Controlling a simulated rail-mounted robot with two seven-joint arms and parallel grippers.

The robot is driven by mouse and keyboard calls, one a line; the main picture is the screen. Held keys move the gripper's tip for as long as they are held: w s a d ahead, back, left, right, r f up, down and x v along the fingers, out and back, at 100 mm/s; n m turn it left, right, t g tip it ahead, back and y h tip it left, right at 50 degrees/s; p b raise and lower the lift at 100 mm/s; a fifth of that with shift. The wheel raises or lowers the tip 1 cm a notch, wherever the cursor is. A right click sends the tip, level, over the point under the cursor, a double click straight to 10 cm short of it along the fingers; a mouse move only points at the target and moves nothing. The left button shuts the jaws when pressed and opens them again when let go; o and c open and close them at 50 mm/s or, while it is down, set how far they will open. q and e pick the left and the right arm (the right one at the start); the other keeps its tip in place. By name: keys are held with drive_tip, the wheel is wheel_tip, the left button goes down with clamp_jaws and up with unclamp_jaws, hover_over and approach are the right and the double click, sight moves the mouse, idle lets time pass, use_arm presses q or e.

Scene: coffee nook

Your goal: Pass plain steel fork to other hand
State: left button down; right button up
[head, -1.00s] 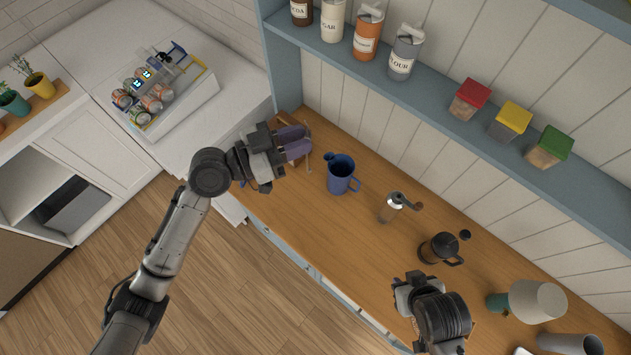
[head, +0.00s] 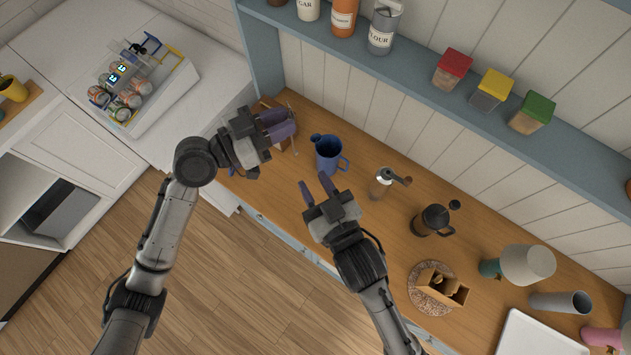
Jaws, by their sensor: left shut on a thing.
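My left gripper (head: 290,124) is over the left end of the wooden counter, its purple fingers shut on the plain steel fork (head: 295,148). Only a thin grey length of the fork shows past the fingertips; the rest is hidden or too small to make out. My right gripper (head: 314,181) is open and empty, fingers pointing up the picture. It is below and a little right of the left gripper, apart from the fork, and just below the blue mug.
The blue mug (head: 328,157) stands close to both grippers. To its right are a grinder (head: 381,186), a black press (head: 431,221), a wooden caddy (head: 443,286) on a round mat, a lamp (head: 530,264) and a white tray (head: 541,335). A blue shelf (head: 418,78) runs above.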

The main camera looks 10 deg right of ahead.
drive_tip(key=x, duration=1.2)
drive_tip(key=shift+r, duration=0.2)
drive_tip(key=shift+a, duration=0.1)
drive_tip(key=shift+c, duration=0.2)
use_arm(q)
drive_tip(key=c, duration=1.9)
unclamp_jaws()
use_arm(e)
drive_tip(key=shift+s, duration=0.1)
clamp_jaws()
use_arm(q)
drive_tip(key=o, duration=1)
